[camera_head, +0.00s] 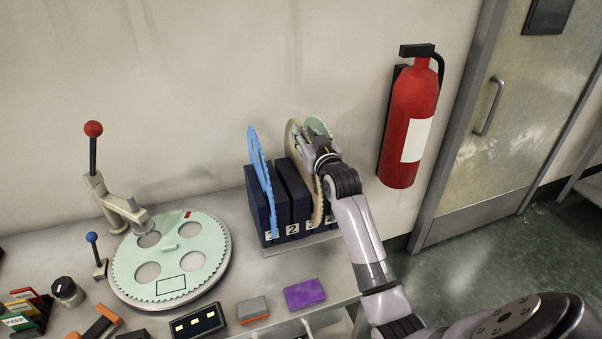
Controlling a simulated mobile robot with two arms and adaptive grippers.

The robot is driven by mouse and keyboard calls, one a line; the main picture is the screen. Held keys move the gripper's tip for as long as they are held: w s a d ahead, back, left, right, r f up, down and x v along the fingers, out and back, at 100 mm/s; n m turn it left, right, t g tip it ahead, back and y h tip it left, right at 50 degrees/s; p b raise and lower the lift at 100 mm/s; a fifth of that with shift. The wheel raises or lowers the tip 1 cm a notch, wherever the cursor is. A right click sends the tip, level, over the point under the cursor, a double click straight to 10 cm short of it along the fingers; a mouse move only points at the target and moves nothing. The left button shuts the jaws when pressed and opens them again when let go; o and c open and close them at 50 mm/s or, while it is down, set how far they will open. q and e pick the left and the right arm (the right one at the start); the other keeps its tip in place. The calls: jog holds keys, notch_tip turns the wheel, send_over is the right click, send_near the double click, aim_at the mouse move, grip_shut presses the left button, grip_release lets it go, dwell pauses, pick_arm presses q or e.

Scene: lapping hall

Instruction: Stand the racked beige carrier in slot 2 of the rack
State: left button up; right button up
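A dark navy rack (283,200) with numbered slots stands at the back of the bench. The beige carrier (317,207), a thin toothed disc, stands upright in the rack to the right of the slot marked 2, seemingly at slot 3. The slot at the 2 label (292,230) shows no carrier. A blue carrier (258,160) stands in slot 1. A pale green carrier (319,126) stands at the right end, partly hidden. My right gripper (309,150) is at the beige carrier's upper part; its fingers are largely hidden, so its grip is unclear. My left gripper is out of view.
A round green toothed plate (204,255) with holes lies at left beside a red-knobbed lever (93,150). A purple block (305,294) and a grey-orange block (252,309) lie in front of the rack. A fire extinguisher (408,120) hangs right of it.

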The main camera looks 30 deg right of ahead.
jog(key=shift+c, duration=0.5)
grip_shut()
dwell(0.3)
jog(key=shift+r, duration=0.1)
